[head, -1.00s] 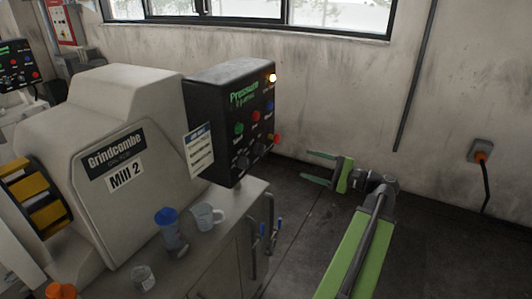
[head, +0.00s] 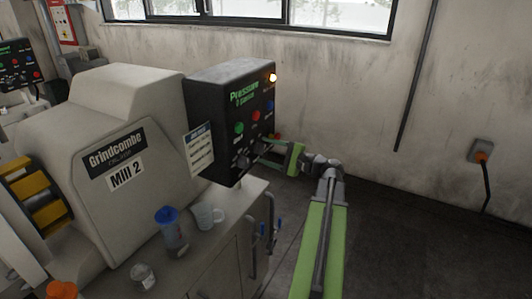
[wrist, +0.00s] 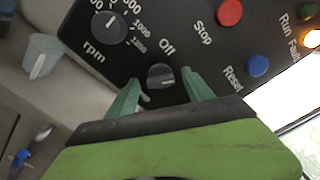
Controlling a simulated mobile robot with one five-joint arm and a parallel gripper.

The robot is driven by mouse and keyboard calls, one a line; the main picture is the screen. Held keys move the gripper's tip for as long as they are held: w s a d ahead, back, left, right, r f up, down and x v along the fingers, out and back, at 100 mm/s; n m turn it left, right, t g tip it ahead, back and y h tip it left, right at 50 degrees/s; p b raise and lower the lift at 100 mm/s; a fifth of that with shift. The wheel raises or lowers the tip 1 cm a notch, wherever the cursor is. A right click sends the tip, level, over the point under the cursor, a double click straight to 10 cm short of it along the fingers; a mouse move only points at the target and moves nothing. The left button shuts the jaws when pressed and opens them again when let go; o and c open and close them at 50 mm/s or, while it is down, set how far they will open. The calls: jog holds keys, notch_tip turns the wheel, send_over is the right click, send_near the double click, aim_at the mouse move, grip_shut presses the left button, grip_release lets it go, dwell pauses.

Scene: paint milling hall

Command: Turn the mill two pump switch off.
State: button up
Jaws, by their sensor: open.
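The black pump control box (head: 232,110) stands beside the white Mill 2 machine (head: 120,160) in the head view. In the wrist view a dark rotary switch (wrist: 160,76) sits below the word "Off". My gripper (wrist: 160,88) is open, with one green finger on each side of this switch. I cannot tell whether the fingers touch it. The switch's pointer direction is too unclear to read. In the head view my gripper (head: 264,148) is at the lower front of the box and partly covers it.
The rpm knob (wrist: 109,28), red Stop button (wrist: 230,12) and blue Reset button (wrist: 258,66) are close by. An amber lamp (wrist: 312,38) is lit near "Fault". A blue-lidded jar (head: 170,228) and a mug (head: 208,215) stand on the cabinet. Floor to the right is clear.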

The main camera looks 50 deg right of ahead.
jog(key=c, duration=1.2)
jog(key=shift+a, duration=0.6)
grip_shut()
jog(key=shift+d, duration=0.4)
jog(key=shift+d+n, duration=0.1)
jog(key=shift+n, duration=0.3)
jog(key=n, duration=1.1)
jog(key=shift+d+f, duration=0.1)
jog(key=shift+d, duration=0.05)
